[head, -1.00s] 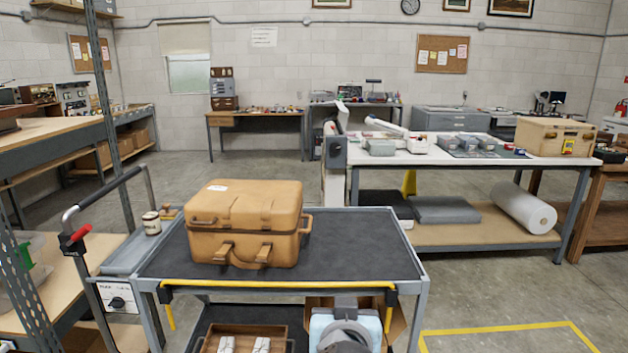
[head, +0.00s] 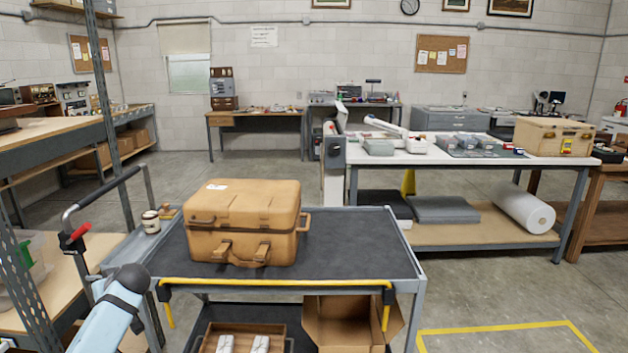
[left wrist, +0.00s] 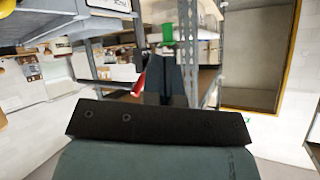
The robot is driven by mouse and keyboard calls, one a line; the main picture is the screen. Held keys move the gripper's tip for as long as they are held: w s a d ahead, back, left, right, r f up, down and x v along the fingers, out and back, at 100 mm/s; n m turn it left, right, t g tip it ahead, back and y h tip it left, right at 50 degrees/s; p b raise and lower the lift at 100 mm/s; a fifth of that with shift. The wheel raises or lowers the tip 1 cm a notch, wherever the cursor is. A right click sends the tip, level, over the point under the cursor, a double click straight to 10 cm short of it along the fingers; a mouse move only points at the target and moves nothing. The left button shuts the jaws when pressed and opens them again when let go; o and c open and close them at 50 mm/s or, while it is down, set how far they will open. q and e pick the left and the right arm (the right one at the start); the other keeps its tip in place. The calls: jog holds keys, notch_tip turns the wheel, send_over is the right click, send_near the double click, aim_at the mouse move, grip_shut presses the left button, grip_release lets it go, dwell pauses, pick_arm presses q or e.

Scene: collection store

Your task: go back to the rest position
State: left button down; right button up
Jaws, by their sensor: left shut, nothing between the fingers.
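My left arm shows in the head view at the lower left, a light blue link with a dark rounded end, in front of the cart's left side. My left gripper (left wrist: 172,78) shows in the left wrist view beyond a black bracket; its dark fingers are together with nothing held. It points toward a metal shelf rack (left wrist: 188,45). The gripper itself cannot be made out in the head view. My right gripper is in neither view.
A cart (head: 345,240) with a tan case (head: 243,222) stands in front. Its push handle (head: 75,235) and a perforated rack post (head: 102,90) are close to my left arm. An open cardboard box (head: 345,325) sits on its lower shelf. Floor at right is clear.

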pick_arm(q)
jog(key=a, duration=0.5)
jog(key=w+d+r+m+t+h, duration=0.6)
jog(key=w+d+m+t+h, duration=0.2)
jog(key=w+d+m+t, duration=0.25)
jog(key=s+d+f+m+g+h+b, duration=0.1)
jog(key=s+d+f+h+b, duration=0.15)
jog(key=s+d+f, duration=0.7)
jog(key=s+d+f+m+g+h+b, duration=0.1)
jog(key=s+d+f+m+b, duration=0.15)
jog(key=s+d+f, duration=0.65)
jog(key=s+d+f+h+b, duration=0.1)
jog(key=s+d+f, duration=0.1)
jog(key=s+f, duration=0.45)
jog(key=s+d+f+h+b, duration=0.1)
jog(key=s+d+f+b, duration=0.15)
jog(key=s, duration=0.65)
jog(key=s+d+f+n+g+b, duration=0.15)
jog(key=s+d, duration=0.25)
jog(key=s, duration=1)
notch_tip(320, 180, up, 18)
jog(key=s+a+g+p, duration=0.1)
jog(key=a+p, duration=0.1)
jog(key=p, duration=2.6)
jog(key=shift+s, duration=0.2)
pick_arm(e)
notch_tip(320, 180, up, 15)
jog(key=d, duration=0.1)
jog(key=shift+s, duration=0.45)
